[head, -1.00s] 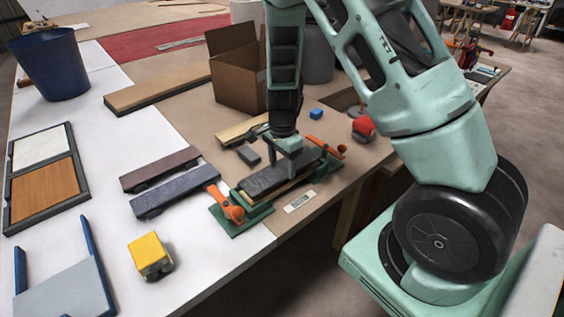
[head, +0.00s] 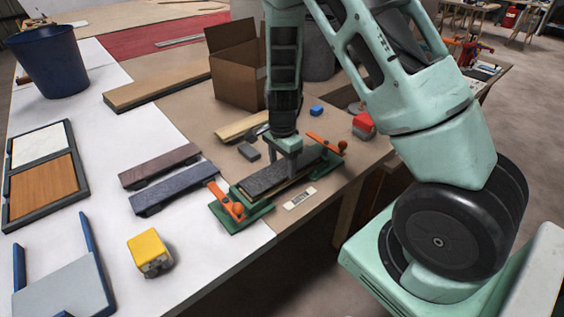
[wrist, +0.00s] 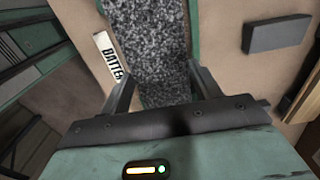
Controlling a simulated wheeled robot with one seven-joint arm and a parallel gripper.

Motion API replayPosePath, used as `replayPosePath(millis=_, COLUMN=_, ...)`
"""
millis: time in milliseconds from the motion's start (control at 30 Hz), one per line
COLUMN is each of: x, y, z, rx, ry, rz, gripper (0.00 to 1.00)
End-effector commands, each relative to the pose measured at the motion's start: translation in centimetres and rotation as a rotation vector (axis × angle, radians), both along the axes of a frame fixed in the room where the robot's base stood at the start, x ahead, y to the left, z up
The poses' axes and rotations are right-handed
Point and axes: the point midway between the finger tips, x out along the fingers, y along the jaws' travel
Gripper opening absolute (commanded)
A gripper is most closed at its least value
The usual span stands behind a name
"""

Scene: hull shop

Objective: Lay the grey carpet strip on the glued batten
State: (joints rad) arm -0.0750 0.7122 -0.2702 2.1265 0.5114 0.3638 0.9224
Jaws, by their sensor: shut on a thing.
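The grey carpet strip (head: 262,181) is a speckled dark bar lying lengthwise along the pale wooden batten (head: 291,184). The batten sits in a green jig (head: 240,222) with an orange clamp at each end. My gripper (head: 285,170) is shut across the strip's width, from above; in the wrist view, a finger of my gripper (wrist: 162,85) stands on each side of the strip (wrist: 150,40). The strip looks in line with the batten and very close above or on it; I cannot tell whether they touch. Glue on the batten is hidden.
A mauve strip (head: 160,166) and a blue strip (head: 175,189) lie left of the jig. A "BATTEN" label (head: 299,199) lies in front. A grey block (head: 249,152), cardboard box (head: 235,75) and red object (head: 363,125) are behind. A yellow block (head: 149,252) stands at front left.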

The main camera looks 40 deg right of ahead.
Motion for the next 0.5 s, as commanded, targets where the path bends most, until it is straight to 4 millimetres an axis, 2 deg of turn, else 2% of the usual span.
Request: replayPosePath(millis=500, x=0.0, y=0.0, z=-0.61, rx=0.0, ry=0.0, rz=0.0, gripper=0.4)
